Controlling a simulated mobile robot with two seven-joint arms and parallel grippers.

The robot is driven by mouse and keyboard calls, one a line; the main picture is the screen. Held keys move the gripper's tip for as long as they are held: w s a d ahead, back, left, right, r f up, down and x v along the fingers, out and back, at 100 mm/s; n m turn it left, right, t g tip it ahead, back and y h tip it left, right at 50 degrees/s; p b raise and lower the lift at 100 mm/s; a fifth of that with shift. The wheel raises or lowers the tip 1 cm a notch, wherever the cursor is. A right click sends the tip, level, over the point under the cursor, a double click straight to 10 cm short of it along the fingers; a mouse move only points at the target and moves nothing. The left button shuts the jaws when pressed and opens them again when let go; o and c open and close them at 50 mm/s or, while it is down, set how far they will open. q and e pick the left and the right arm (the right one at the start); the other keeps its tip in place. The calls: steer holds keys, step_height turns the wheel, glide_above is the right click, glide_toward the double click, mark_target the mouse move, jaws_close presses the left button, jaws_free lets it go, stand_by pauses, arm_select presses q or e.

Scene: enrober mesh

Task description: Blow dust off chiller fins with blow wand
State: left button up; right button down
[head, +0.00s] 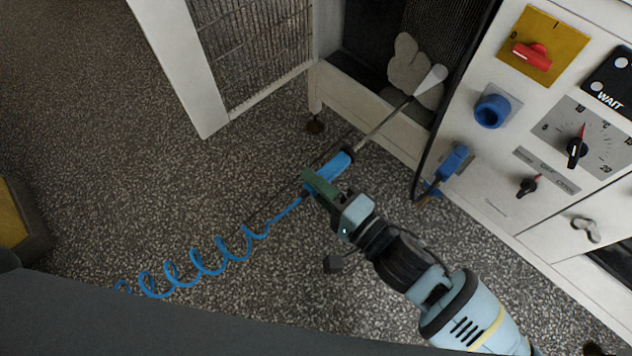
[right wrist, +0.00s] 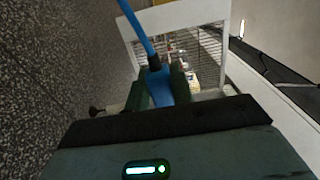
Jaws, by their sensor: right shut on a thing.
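My right gripper (head: 322,186) is shut on the blue handle of the blow wand (head: 336,165). The wand's thin metal tube points up and right into the open chiller bay. A pale cone shows at its tip and overlaps the lower right of a beige dust patch (head: 405,62). The patch lies on the dark chiller fins (head: 455,32). I cannot tell whether the tip touches anything. In the right wrist view the blue handle (right wrist: 163,90) sits between the green finger pads. My left gripper is not in view.
A coiled blue hose (head: 195,262) trails left from the wand over speckled floor. An open white panel with a grille (head: 258,45) stands left of the bay. At right is a control panel with a red switch (head: 532,56), dial (head: 577,150) and blue fitting (head: 453,163).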

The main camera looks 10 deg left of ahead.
mark_target(343, 168)
steer(key=shift+w+d+f+b, duration=0.1)
steer(key=shift+w+d+b, duration=0.3)
steer(key=shift+w+d, duration=0.3)
steer(key=shift+w+d+b, duration=0.35)
steer(key=shift+w+d, duration=0.15)
steer(key=shift+w, duration=0.4)
steer(key=shift+w+d+b, duration=0.3)
steer(key=shift+w+d, duration=0.25)
steer(key=shift+w, duration=0.2)
steer(key=shift+w+a, duration=0.1)
steer(key=x, duration=1)
steer(key=shift+b, duration=0.45)
steer(key=shift+a, duration=0.1)
stand_by(0.8)
